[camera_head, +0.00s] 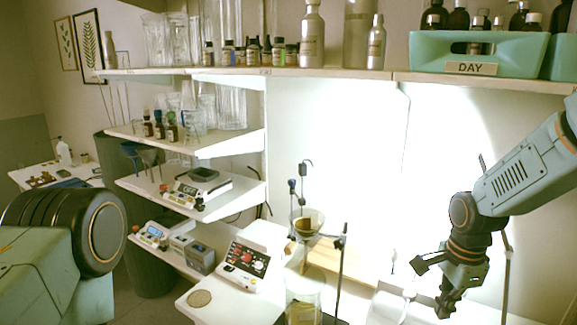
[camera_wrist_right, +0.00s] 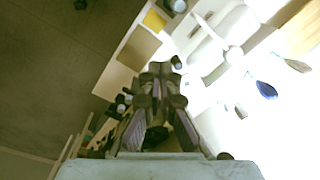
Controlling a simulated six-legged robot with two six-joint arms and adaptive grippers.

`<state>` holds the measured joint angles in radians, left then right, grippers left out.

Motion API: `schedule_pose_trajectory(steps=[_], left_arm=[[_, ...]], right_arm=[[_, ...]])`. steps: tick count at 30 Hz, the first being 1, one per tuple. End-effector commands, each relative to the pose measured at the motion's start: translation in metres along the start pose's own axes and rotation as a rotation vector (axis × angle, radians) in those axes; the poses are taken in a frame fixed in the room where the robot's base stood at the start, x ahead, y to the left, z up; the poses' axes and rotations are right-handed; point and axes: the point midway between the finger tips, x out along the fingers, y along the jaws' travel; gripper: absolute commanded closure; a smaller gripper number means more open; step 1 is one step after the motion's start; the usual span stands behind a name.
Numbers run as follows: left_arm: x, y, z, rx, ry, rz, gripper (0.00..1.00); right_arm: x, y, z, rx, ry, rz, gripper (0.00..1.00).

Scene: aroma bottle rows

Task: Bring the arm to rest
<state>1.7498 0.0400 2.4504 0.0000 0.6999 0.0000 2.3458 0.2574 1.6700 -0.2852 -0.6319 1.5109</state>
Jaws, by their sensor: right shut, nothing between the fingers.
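My right arm (camera_head: 525,175) comes in from the right edge of the head view, teal with a dark wrist. Its gripper (camera_head: 430,287) hangs low at the right, above the bright bench area, and is shut and empty. In the right wrist view the gripper (camera_wrist_right: 160,72) shows its dark fingers together at the tips with nothing between them. A large joint of my left arm (camera_head: 100,232) fills the lower left of the head view; its gripper is out of view.
A funnel on a stand (camera_head: 307,222) and a glass beaker (camera_head: 303,302) stand left of the right gripper. Shelves hold bottles and glassware. A teal DAY crate (camera_head: 425,58) sits on the top shelf, above the right arm.

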Motion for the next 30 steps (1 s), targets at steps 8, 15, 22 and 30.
schedule_pose_trajectory(steps=[8,15,22,30], left_arm=[[0.000,0.000,0.000,0.000,0.001,0.000,0.50],[0.023,0.000,-0.001,0.000,0.001,0.000,0.50],[0.076,-0.001,0.000,0.000,0.000,0.000,0.50],[0.132,-0.001,0.000,0.000,0.001,0.000,0.50]], right_arm=[[0.008,-0.022,0.009,-0.275,0.003,-0.157,1.00],[0.067,-0.009,0.038,-0.656,0.056,-0.300,1.00],[0.175,0.053,0.066,-1.008,0.133,-0.330,1.00],[0.274,0.138,0.085,-1.263,0.172,-0.267,1.00]])
